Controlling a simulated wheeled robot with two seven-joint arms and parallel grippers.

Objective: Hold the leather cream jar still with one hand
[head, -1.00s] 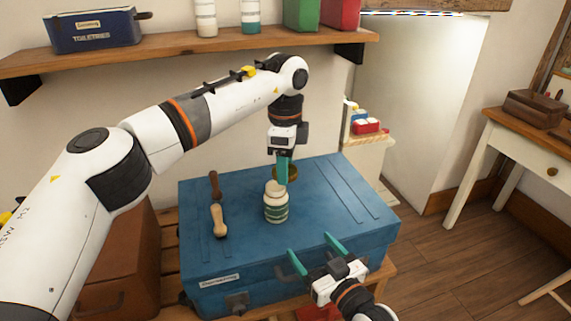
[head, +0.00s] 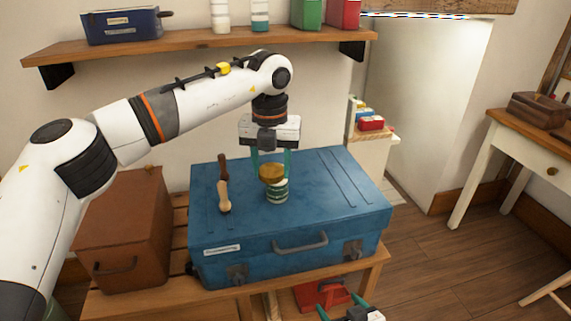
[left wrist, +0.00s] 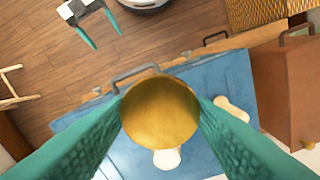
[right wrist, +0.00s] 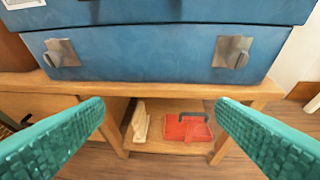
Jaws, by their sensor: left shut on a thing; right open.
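The leather cream jar (head: 277,191), white with a green label, stands upright on the blue suitcase (head: 345,208). My left gripper (head: 271,172) points down over it, shut on a round gold lid (head: 271,174). The lid overlaps the jar's top in the head view; I cannot tell whether they touch. In the left wrist view the lid (left wrist: 160,112) fills the space between the fingers, with a white part, probably the jar (left wrist: 167,158), showing beyond its edge. My right gripper (head: 342,306) is open and empty, low in front of the suitcase; its spread fingers show in the right wrist view (right wrist: 160,112).
A brush (head: 224,190) with a dark and a pale part lies left of the jar. The suitcase rests on a wooden bench (head: 150,301), beside a brown case (head: 125,230). A red item (right wrist: 187,128) sits on the lower shelf. A wall shelf (head: 200,43) hangs behind.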

